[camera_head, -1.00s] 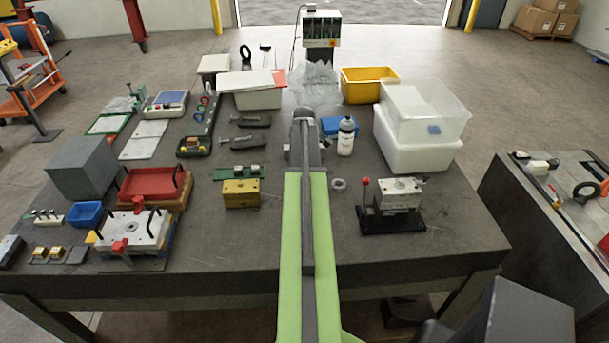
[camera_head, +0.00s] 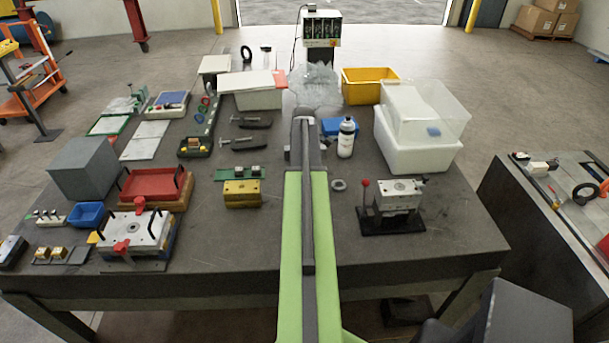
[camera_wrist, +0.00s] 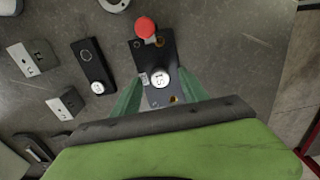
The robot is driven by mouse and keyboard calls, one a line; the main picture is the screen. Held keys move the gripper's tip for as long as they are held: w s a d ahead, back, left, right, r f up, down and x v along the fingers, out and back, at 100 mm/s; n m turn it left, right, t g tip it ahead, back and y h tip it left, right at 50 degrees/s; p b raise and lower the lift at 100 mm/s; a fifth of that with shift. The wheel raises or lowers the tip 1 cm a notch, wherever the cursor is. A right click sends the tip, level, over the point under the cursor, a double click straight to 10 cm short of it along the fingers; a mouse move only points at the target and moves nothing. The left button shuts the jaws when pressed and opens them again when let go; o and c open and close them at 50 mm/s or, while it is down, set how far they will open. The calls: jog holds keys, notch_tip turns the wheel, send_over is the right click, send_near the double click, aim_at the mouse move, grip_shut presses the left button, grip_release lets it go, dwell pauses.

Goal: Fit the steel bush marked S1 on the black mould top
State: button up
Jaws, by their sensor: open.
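In the wrist view, a small round pale bush (camera_wrist: 160,78) with a dark mark that looks like S1 sits at the lower part of a dark plate (camera_wrist: 152,60) with a red knob (camera_wrist: 145,27) at its top. My gripper (camera_wrist: 158,92) is open, its two green fingers on either side of the plate near the bush. A narrow black block (camera_wrist: 91,58) stands to the left, with a dark round hole at its upper end and a second pale round piece (camera_wrist: 97,87) at its lower end. I cannot tell which is the black mould top. My arm hides the gripper in the head view.
Two light blocks (camera_wrist: 33,58) (camera_wrist: 65,103) lie further left in the wrist view. In the head view, a steel block on a black base (camera_head: 390,218) with a red-knobbed lever stands right of my arm. A white bin (camera_head: 415,150) is behind it.

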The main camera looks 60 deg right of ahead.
notch_tip(320, 180, up, 16)
jog(key=p, duration=1.5)
jog(key=shift+r, duration=0.2)
jog(key=w+a+f+m+b, duration=0.1)
jog(key=w+a+f+b, duration=0.35)
jog(key=a, duration=0.45)
jog(key=w+a+f+m+b, duration=0.1)
jog(key=w+a+f+b, duration=0.25)
jog(key=w+a, duration=0.45)
jog(key=w+a+f+m+b, duration=0.1)
jog(key=w+a+f+b, duration=0.25)
jog(key=a, duration=0.75)
jog(key=a+f+m+b, duration=0.1)
jog(key=a+f+b, duration=0.2)
jog(key=a, duration=0.7)
jog(key=a+f+m+b, duration=0.1)
jog(key=a+f+b, duration=0.2)
jog(key=a, duration=0.7)
jog(key=a+f+m+b, duration=0.2)
jog(key=a+f+b, duration=0.1)
jog(key=a, duration=0.7)
jog(key=shift+s+f, duration=0.2)
jog(key=shift+f, duration=0.25)
